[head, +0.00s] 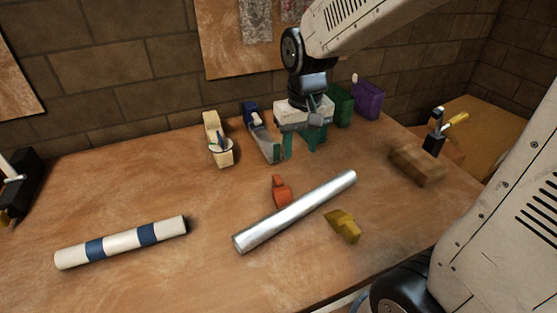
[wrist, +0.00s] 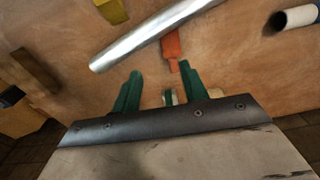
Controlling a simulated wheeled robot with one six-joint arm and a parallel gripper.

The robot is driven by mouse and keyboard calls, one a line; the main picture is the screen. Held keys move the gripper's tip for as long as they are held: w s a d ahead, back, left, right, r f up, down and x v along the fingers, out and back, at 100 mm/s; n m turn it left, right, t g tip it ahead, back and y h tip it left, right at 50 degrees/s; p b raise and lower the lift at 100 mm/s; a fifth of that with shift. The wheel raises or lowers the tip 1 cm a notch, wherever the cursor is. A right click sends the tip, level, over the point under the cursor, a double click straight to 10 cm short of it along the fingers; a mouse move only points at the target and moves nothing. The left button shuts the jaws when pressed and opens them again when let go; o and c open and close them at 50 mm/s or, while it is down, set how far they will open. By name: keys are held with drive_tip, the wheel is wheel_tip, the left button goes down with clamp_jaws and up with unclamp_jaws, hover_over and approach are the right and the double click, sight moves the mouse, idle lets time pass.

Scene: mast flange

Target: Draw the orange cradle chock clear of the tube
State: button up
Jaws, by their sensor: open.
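The orange cradle chock (head: 281,191) lies on the table against or very close to the far side of the bare silver tube (head: 295,212). In the wrist view the orange chock (wrist: 171,48) has its far end at the edge of the tube (wrist: 150,40), and I cannot tell whether they touch. A yellow chock (head: 345,225) lies on the near side of the tube. My gripper (head: 302,148) has green fingers, spread and empty, behind the orange chock. In the wrist view my gripper (wrist: 160,70) points towards the chock, which lies ahead near the right finger.
A cream tube with blue bands (head: 122,242) lies at the left. A wooden block (head: 416,165) lies at the right. The table between my gripper and the orange chock looks clear.

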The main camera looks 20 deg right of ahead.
hover_over(278, 178)
drive_tip(key=shift+g, duration=0.3)
wheel_tip(278, 178, down, 12)
drive_tip(key=shift+s+a+r, duration=0.1)
drive_tip(key=shift+r, duration=0.05)
drive_tip(key=shift+f, duration=4)
drive_tip(key=c, duration=0.9)
